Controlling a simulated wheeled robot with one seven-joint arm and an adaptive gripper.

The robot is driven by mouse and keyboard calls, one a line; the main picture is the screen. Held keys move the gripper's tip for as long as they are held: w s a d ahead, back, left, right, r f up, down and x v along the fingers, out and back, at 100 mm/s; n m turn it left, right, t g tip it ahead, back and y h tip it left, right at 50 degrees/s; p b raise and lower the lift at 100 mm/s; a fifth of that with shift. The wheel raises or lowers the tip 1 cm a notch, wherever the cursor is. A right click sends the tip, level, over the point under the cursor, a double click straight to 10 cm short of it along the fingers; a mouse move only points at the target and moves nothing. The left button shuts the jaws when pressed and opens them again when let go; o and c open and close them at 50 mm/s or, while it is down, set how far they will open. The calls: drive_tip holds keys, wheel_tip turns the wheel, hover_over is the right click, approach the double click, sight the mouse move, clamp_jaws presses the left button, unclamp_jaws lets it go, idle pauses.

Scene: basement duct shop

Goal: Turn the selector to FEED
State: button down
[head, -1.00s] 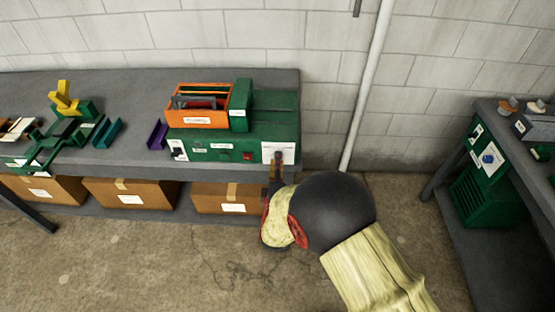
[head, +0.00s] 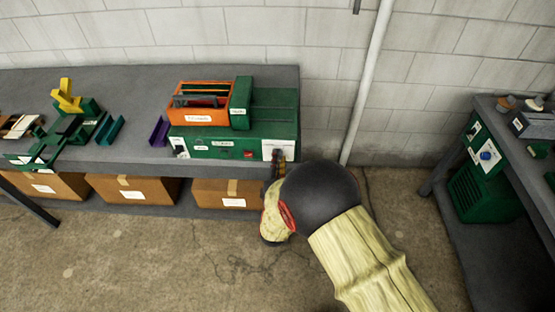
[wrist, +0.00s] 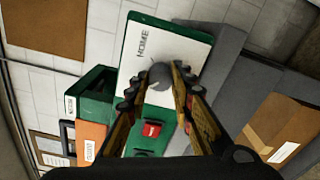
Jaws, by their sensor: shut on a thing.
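The green machine (head: 220,134) stands on the workbench, with a white selector plate (head: 272,147) at the right end of its front. In the wrist view, the plate (wrist: 179,45) carries the word HOME beside a round grey selector knob (wrist: 160,74). My gripper (wrist: 158,86) is shut on this knob, with a finger on either side. In the head view, my gripper (head: 278,164) reaches the plate from the front and hides the knob. The knob's pointer direction is not clear. I cannot read a FEED mark.
A red button (wrist: 151,130) sits close to my fingers on the machine's front. An orange tool tray (head: 198,117) and a green box (head: 241,103) rest on top. Cardboard boxes (head: 137,189) fill the lower shelf. Floor (head: 180,260) in front is clear.

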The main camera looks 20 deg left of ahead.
drive_tip(key=c, duration=1.5)
unclamp_jaws()
drive_tip(key=shift+a, duration=0.1)
drive_tip(key=shift+c, duration=0.2)
drive_tip(key=shift+s, duration=0.1)
drive_tip(key=v, duration=1.2)
